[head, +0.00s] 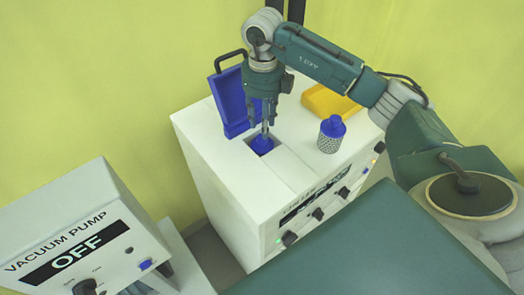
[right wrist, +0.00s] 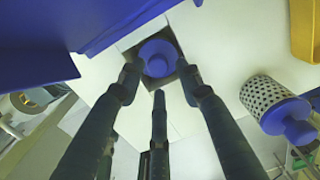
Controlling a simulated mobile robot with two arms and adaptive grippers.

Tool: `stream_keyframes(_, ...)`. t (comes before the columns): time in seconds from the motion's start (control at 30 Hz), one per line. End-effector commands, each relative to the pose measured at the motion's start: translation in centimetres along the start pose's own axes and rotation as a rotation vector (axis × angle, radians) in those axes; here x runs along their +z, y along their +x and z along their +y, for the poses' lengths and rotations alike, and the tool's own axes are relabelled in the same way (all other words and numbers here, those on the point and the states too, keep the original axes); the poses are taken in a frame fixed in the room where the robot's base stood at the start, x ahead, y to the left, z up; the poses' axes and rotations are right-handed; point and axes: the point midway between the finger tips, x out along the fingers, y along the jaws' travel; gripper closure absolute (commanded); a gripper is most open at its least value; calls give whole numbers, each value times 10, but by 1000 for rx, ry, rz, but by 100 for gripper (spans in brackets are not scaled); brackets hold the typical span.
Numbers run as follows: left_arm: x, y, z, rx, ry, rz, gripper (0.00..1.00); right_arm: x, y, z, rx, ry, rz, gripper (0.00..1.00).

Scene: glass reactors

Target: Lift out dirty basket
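A blue-topped basket (head: 261,145) sits down in a square opening in the top of the white machine (head: 215,150); only its blue top shows, also in the right wrist view (right wrist: 158,60). My right gripper (head: 266,128) points straight down over this opening. In the right wrist view its fingers (right wrist: 158,78) are spread around the blue top, with no clear grip on it. A second basket (head: 331,135), perforated metal with a blue cap, stands on the machine's top to the right. It also shows in the right wrist view (right wrist: 278,108). My left gripper is not in view.
A blue lid (head: 232,103) with a black handle stands raised left of the opening. A yellow tray (head: 325,101) lies at the back right. A vacuum pump (head: 85,240) reading OFF stands at the lower left. The machine's top in front of the opening is clear.

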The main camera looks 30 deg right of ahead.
Motion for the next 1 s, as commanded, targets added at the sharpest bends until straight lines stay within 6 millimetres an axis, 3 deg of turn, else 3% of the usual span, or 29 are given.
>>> stream_keyframes(0.23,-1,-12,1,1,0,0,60,-2,19,2,1,-1,4,65)
stream_keyframes(0.5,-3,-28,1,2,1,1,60,-2,57,4,2,-1,2,65)
stream_keyframes(0.77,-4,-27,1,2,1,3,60,-1,62,4,1,-1,-1,65)
stream_keyframes(0.8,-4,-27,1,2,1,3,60,-1,62,4,1,-1,-1,67)
stream_keyframes(0.97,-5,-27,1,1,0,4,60,-1,62,4,1,-1,-1,99)
stream_keyframes(1.0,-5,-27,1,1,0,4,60,-1,62,4,1,-1,-1,100)
